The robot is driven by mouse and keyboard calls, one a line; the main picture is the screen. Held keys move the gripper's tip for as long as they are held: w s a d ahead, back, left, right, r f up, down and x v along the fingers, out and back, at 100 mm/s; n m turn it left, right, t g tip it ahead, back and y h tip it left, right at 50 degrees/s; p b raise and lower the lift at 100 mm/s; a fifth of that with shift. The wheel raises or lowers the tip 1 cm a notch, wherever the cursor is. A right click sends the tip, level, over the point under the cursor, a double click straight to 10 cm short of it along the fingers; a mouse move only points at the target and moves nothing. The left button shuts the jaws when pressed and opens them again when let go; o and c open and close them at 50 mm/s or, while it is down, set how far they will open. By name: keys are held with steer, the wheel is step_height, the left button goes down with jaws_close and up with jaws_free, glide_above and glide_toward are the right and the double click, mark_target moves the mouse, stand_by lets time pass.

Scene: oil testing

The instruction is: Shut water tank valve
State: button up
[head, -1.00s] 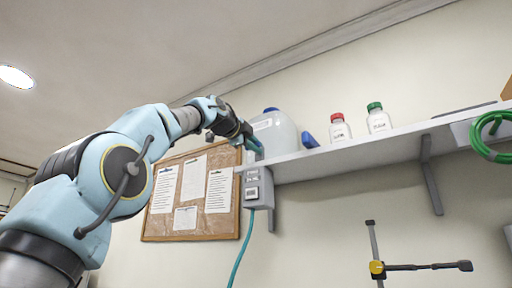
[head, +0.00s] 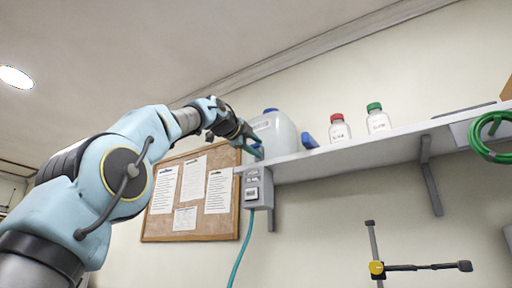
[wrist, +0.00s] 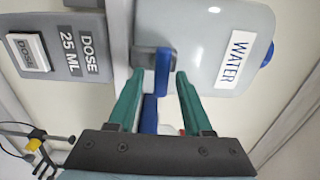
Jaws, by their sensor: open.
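The white water tank (head: 280,132) stands on the left end of the wall shelf; its WATER label shows in the wrist view (wrist: 236,58). Its valve shows there as a grey body (wrist: 145,57) with a blue handle (wrist: 163,68) on the tank's front. My gripper (wrist: 160,74) is open, with one teal finger on each side of the blue handle. I cannot tell whether either finger touches it. In the head view my gripper (head: 256,148) is in front of the tank and hides the valve.
A grey dosing box (head: 257,187) marked DOSE 25 ML hangs under the shelf (head: 345,154) end, close to my gripper. A blue object (head: 308,141), a red-capped bottle (head: 340,131) and a green-capped bottle (head: 378,122) stand to the right. A cork board (head: 160,228) hangs behind my arm.

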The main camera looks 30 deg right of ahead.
steer(key=shift+a, duration=0.1)
steer(key=b+v, duration=0.5)
steer(key=v, duration=0.5)
steer(key=shift+s+a+b, duration=0.2)
steer(key=shift+a+b, duration=0.1)
